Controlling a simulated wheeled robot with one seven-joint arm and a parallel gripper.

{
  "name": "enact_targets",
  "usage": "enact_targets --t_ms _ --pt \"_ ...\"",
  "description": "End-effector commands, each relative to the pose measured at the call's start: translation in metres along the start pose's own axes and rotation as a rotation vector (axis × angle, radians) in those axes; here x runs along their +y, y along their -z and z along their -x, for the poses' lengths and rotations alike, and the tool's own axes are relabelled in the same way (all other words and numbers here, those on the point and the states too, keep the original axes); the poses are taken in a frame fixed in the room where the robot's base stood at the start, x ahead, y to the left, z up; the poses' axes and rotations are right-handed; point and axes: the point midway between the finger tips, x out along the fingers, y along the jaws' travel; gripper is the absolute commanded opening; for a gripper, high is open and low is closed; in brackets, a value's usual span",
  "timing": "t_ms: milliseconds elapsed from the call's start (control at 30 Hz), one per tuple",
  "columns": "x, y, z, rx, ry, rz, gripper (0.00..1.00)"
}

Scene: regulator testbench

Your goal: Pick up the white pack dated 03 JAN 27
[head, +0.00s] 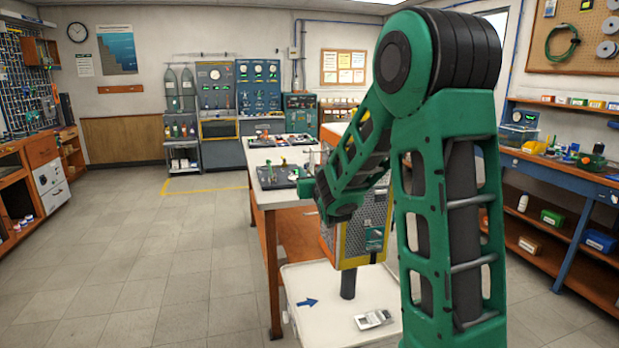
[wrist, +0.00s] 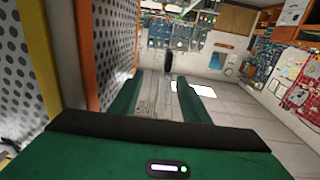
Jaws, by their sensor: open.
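No white pack with a readable date shows in either view, so I cannot tell where the one dated 03 JAN 27 is. My gripper (wrist: 160,80) is open in the wrist view, with its two green fingers apart. A perforated metal panel with an orange edge (wrist: 84,45) stands close to the left of the fingers. In the head view my green arm covers much of the right half, and its lower end is beside the workbench (head: 262,203).
The workbench carries small tools and dark trays. A blue shelf bench (head: 560,178) with bins stands at the right. Wooden cabinets (head: 42,150) line the left wall. Test panels (head: 257,88) stand at the back. The tiled floor (head: 150,240) at left is clear.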

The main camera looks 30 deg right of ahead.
Motion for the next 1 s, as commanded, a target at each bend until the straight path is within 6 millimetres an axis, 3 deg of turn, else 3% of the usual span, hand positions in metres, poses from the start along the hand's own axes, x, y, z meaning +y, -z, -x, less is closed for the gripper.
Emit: enact_targets --t_ms 333,500,533,1000 --pt "0.000 0.000 -0.008 0.001 0.000 0.000 0.42" --pt "0.000 0.000 -0.008 0.001 0.000 0.000 0.02" --pt "0.000 0.000 -0.008 0.001 0.000 0.000 0.00" --pt "0.000 0.010 -0.008 0.002 0.000 -0.001 0.00"
